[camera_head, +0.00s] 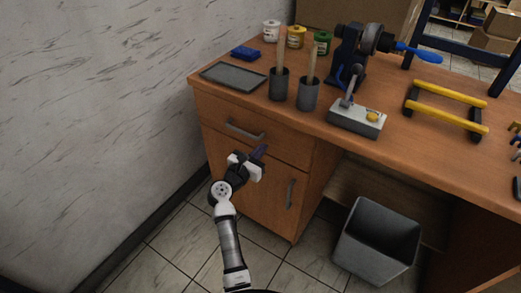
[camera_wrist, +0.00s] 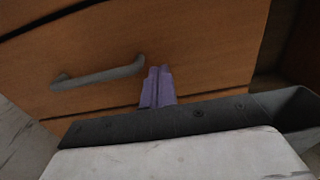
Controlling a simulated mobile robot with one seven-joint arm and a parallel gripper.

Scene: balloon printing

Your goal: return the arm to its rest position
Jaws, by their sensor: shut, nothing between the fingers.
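My gripper (camera_head: 260,152) is in front of the wooden desk's drawers, below the tabletop, at the left in the head view. My arm reaches up to it from the bottom of the picture. In the wrist view the purple fingers of my gripper (camera_wrist: 158,88) are together and hold nothing. They point at the desk's drawer front. A grey drawer handle (camera_wrist: 98,74) is just left of the fingers in the wrist view. It also shows in the head view (camera_head: 244,131). I cannot tell whether the fingertips touch the drawer front.
The wooden desk (camera_head: 300,118) bears a grey tray (camera_head: 233,77), two dark cups, paint jars, a machine with a blue lever (camera_head: 418,53) and a yellow rack (camera_head: 450,92). A grey bin (camera_head: 376,240) stands on the floor at right. A wall (camera_head: 90,110) is at left.

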